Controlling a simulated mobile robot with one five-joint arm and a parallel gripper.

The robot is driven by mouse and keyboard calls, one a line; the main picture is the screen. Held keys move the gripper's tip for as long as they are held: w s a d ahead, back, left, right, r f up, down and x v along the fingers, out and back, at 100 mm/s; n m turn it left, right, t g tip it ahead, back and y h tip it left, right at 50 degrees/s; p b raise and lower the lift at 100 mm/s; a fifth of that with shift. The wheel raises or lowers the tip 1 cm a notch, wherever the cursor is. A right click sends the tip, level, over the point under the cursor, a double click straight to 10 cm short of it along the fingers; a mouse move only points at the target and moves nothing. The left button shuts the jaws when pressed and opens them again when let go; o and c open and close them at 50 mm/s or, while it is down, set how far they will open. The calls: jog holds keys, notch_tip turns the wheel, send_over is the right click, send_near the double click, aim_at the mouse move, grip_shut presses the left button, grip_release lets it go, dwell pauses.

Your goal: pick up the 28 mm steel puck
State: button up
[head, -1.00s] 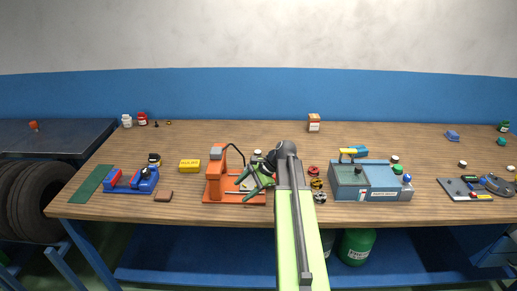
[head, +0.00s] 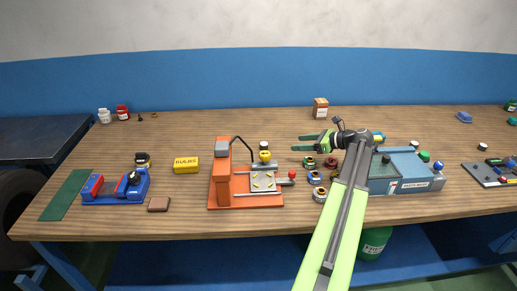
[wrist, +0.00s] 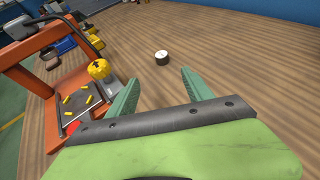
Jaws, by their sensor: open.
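A small cylinder with a light top and dark side, seemingly the steel puck (wrist: 162,57), stands upright on the wooden bench in the wrist view, just beyond and between my fingertips. In the head view, it appears to be the small dark piece with a pale top (head: 263,145) behind the orange press. My gripper (wrist: 159,78) is open and empty, with its green fingers spread. In the head view my gripper (head: 299,142) points left, above the bench and right of the puck, with a gap between them.
The orange press (head: 222,180) with its yellow knob (wrist: 99,69) stands close by on the left in the wrist view. Several coloured rings (head: 315,177) sit near my arm. A blue-grey fixture (head: 405,172) is to the right. Bench behind the puck is clear.

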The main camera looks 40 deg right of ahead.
jog(key=b, duration=0.5)
send_near(267, 145)
jog(key=x, duration=0.4)
jog(key=shift+w, duration=0.2)
jog(key=shift+w+a+f, duration=0.1)
jog(key=shift+w, duration=0.3)
jog(key=b+x, duration=0.1)
jog(key=x, duration=0.4)
jog(key=shift+f+b, duration=0.15)
jog(key=shift+b, duration=0.25)
jog(key=shift+c, duration=0.3)
grip_shut()
